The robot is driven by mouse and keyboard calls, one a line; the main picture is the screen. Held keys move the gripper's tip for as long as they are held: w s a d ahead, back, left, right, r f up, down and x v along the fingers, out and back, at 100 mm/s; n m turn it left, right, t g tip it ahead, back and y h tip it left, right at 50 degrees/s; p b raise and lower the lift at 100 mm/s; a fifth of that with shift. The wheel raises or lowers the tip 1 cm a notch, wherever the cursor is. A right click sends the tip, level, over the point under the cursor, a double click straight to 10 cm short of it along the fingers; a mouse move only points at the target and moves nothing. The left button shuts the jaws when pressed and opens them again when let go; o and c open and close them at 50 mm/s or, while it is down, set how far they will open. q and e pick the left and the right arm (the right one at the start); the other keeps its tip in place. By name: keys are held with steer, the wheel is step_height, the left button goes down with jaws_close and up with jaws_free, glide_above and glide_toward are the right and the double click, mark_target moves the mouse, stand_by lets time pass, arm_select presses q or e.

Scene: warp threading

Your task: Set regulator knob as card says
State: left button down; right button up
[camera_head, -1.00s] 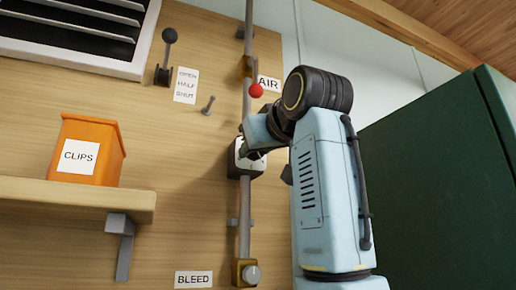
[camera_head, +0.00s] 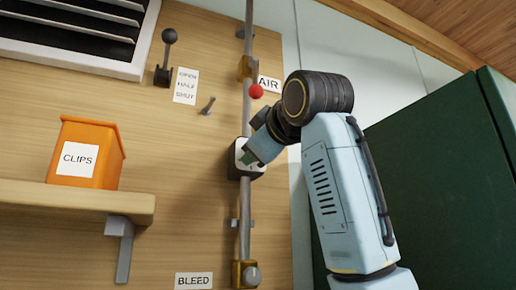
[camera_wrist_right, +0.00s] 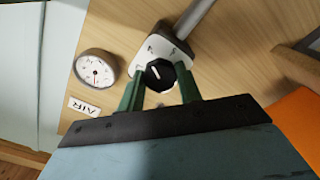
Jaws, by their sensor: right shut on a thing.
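The black regulator knob (camera_wrist_right: 159,75) with a white pointer line sits on a white plate (camera_wrist_right: 146,48) on the pipe. In the head view the white plate (camera_head: 239,148) shows partly, and the knob is hidden behind my wrist. My right gripper (camera_wrist_right: 160,84) has its green fingers on either side of the knob and is shut on it. In the head view my right gripper (camera_head: 250,157) reaches the plate from the right. A small card (camera_head: 186,85) on the board reads OPEN, HALF, SHUT beside a lever. My left gripper is not in view.
A round gauge (camera_wrist_right: 97,70) with a red needle sits near the AIR label (camera_wrist_right: 84,107). An orange CLIPS box (camera_head: 88,150) stands on the shelf (camera_head: 70,197). A green cabinet (camera_head: 430,170) stands right.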

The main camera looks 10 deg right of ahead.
stand_by(0.3)
steer(key=o, duration=1)
steer(key=shift+s, duration=0.1)
steer(key=s+d+b, duration=0.1)
steer(key=s, duration=0.3)
steer(key=s+b, duration=0.1)
steer(key=s, duration=0.3)
steer(key=s+d+b, duration=0.1)
steer(key=s, duration=0.4)
steer(key=shift+d, duration=0.3)
